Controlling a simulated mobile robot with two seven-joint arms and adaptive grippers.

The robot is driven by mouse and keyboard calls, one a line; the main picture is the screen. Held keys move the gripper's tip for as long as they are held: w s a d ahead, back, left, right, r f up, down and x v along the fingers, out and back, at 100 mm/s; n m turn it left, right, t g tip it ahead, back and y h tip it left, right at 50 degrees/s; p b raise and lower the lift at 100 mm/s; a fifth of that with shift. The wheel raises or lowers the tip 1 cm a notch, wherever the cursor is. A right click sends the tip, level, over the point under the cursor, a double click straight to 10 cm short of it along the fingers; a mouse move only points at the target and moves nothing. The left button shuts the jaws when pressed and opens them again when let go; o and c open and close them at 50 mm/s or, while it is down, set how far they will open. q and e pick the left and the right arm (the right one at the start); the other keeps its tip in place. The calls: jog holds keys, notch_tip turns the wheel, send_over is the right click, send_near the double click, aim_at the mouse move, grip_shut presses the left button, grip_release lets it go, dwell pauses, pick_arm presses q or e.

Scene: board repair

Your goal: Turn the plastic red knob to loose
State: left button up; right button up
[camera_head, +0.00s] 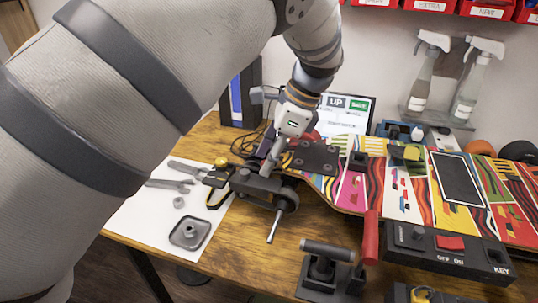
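I cannot make out a plastic red knob for certain. A small patch of red shows just behind my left gripper, mostly hidden by it. My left gripper (271,165) points down at the dark metal truck (262,184) at the left end of a colourful skateboard deck (353,196). Its fingertips are at or just above the truck; contact is unclear. The gap between its fingers is not clear. A red upright handle (370,238) belongs to a black clamp (325,270) at the front. A red switch (450,243) sits on a black box marked OFF and ON. My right gripper is out of view.
A white sheet (150,223) with wrenches and a small grey tray (190,232) lies at the left of the wooden table (240,240). A screen (345,112) stands behind the deck. My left arm covers the upper left.

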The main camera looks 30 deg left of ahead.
pick_arm(q)
grip_shut()
